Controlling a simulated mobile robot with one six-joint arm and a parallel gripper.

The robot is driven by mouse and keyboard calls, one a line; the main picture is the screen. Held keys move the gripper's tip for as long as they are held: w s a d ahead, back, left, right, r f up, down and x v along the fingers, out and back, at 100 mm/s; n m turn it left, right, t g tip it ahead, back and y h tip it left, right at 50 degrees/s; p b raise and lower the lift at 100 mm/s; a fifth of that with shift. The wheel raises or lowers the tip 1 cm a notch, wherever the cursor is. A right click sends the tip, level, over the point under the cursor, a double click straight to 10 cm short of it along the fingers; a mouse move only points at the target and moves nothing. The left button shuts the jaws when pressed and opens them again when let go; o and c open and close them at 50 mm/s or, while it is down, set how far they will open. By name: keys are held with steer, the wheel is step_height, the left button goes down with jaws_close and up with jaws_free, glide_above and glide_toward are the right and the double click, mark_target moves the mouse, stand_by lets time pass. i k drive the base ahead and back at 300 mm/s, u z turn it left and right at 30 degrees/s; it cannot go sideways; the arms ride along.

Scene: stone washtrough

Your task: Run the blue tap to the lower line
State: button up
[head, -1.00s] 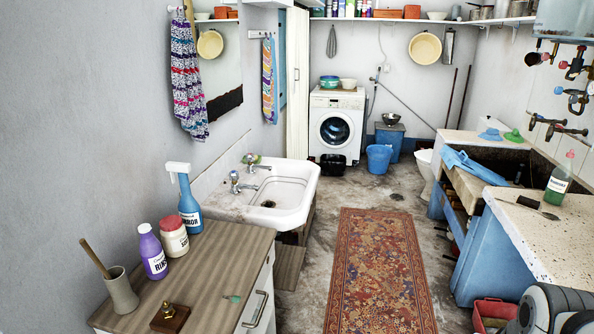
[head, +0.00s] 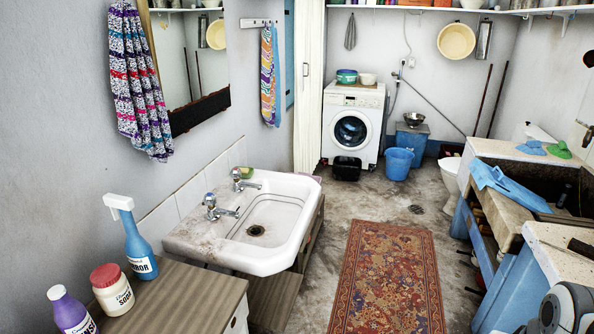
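A white washbasin (head: 292,237) stands by the left wall, with two chrome taps on its left ledge. The nearer tap (head: 214,207) and the farther tap (head: 240,181) both point right over the bowl. My gripper is not in view.
A wooden cabinet (head: 178,300) with a blue spray bottle (head: 138,245), a red-lidded jar (head: 112,290) and a purple bottle (head: 70,312) stands before the basin. A patterned rug (head: 388,280) lies on open floor. A stone trough (head: 500,152) is at right.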

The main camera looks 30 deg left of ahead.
mark_target(210, 199)
steer(key=z, duration=0.05)
steer(key=i, duration=2.55)
steer(key=u, duration=3.05)
steer(key=i, duration=1)
steer(key=z, duration=0.1)
